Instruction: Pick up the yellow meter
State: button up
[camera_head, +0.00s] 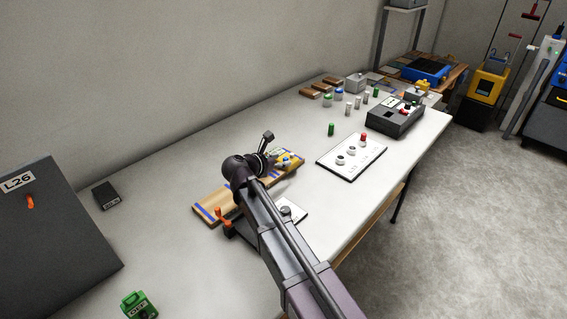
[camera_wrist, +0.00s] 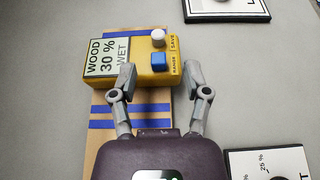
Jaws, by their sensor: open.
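The yellow meter (camera_wrist: 133,68) lies on a wooden board with blue stripes (camera_wrist: 100,160) in the wrist view. Its display reads WOOD 30 % WET, and it has a blue button and a white knob. It also shows in the head view, partly hidden by my arm (camera_head: 287,163). My gripper (camera_wrist: 160,77) is open above the meter's right end. The left finger overlaps the meter in the picture, and the right finger lies just past its right edge. I cannot tell the height gap. Nothing is held. My gripper also shows in the head view (camera_head: 271,146).
A white panel with knobs (camera_head: 351,157) and a dark box (camera_head: 396,117) stand farther along the table. Several small cylinders and brown blocks are near the wall. A green device (camera_head: 139,305) and a dark L26 panel (camera_head: 45,230) are at left.

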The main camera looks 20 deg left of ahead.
jog(key=shift+x, duration=1.05)
